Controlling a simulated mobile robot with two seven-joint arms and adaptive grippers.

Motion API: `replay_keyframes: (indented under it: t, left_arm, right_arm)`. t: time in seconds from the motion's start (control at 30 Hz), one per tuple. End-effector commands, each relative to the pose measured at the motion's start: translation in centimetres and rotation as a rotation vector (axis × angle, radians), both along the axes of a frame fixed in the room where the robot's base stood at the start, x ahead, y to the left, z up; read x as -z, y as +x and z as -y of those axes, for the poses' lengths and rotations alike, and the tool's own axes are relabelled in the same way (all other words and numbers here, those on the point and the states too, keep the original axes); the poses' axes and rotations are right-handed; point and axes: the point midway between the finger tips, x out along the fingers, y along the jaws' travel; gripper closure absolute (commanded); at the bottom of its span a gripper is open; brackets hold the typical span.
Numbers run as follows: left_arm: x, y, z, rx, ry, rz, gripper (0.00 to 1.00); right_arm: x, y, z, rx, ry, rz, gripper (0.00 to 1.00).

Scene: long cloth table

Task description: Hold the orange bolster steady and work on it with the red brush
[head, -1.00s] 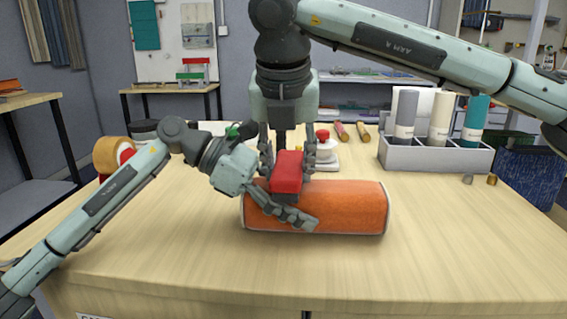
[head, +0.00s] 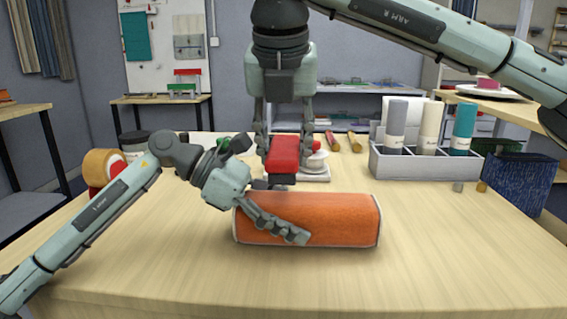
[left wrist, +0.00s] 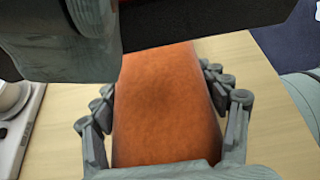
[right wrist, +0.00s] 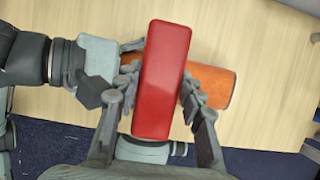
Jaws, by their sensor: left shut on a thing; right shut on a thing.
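The orange bolster (head: 340,218) lies on its side on the table, its length running left to right. My left gripper (head: 275,232) is shut on it near its left end, one finger along the front face. In the left wrist view the bolster (left wrist: 165,110) runs between the two fingers. My right gripper (head: 283,140) points down and is shut on the red brush (head: 283,154). The brush is above the left part of the bolster; whether it touches is unclear. In the right wrist view the brush's red back (right wrist: 162,80) lies between the fingers and covers part of the bolster (right wrist: 215,87).
A grey holder (head: 425,166) with several rolls stands at the back right, with two small cylinders (head: 470,187) in front. A white scale-like device (head: 312,172) stands behind the bolster. Tape rolls (head: 100,168) stand at the left.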

Motion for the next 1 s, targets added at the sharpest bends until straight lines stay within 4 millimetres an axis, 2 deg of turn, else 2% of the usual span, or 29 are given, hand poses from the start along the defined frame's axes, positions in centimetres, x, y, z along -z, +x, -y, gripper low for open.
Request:
replay_keyframes:
  t: [0.2, 0.57, 0.9, 1.0]
  left_arm:
    - [-0.1, 0.0, 0.0, -0.001, -0.001, 0.000, 0.42]
    - [-0.1, 0.0, 0.0, -0.001, -0.002, 0.002, 0.42]
    - [-0.1, 0.0, 0.0, -0.001, -0.002, 0.002, 0.42]
    - [-0.1, 0.0, 0.0, -0.001, -0.002, 0.002, 0.42]
  right_arm:
    - [-1.4, 0.0, -0.1, 0.000, 0.001, 0.001, 0.98]
    - [-1.7, 0.0, 0.0, 0.001, 0.001, 0.001, 0.98]
    - [-4.3, 0.0, 0.0, 0.001, 0.002, 0.002, 0.98]
    - [-4.5, 0.0, 0.0, 0.001, 0.000, 0.000, 0.98]
